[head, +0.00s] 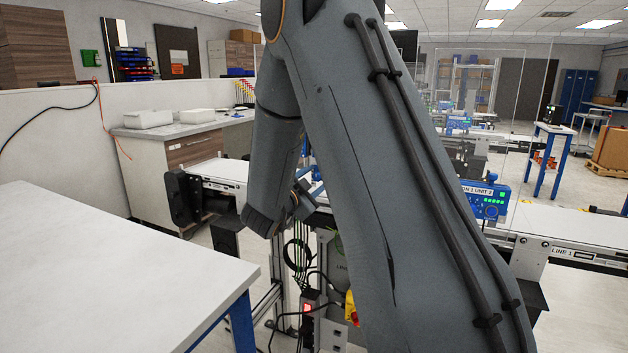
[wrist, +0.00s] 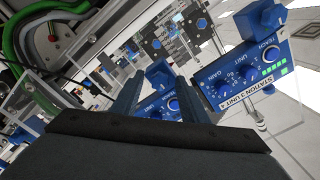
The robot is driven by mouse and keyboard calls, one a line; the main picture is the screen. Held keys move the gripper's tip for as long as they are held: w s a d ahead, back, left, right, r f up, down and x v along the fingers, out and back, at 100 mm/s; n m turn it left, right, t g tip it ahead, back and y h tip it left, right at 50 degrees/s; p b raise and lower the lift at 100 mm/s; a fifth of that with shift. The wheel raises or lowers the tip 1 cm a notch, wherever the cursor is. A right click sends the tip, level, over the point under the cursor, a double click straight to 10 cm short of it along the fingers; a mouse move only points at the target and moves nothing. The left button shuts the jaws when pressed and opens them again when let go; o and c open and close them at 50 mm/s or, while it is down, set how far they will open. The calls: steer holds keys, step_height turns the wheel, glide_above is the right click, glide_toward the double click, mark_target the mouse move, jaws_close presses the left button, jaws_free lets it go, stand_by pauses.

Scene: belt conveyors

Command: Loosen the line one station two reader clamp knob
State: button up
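In the wrist view, my gripper (wrist: 157,82) shows two dark fingers standing apart, with no contact on anything visible between them. I cannot tell which knob is the line one station two clamp. In the head view, my arm hides most of the station; a blue unit (head: 487,200) shows right of it.
A belt conveyor (head: 570,228) labelled LINE 1 runs behind my arm. A white table (head: 100,265) fills the lower left, close to the arm. In the wrist view, green and black hoses (wrist: 30,45) crowd the upper left. Open floor shows at far right.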

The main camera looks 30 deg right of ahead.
jaws_close()
steer(key=shift+n, duration=0.3)
steer(key=n+p, duration=0.1)
steer(key=n, duration=0.2)
steer(key=shift+n+p, duration=0.4)
steer(key=n+p, duration=0.1)
steer(key=n, duration=0.2)
steer(key=shift+n+p, duration=0.3)
steer(key=n+p, duration=0.3)
steer(key=n, duration=0.3)
steer(key=n+p, duration=0.2)
steer(key=n, duration=0.3)
steer(key=shift+n, duration=0.3)
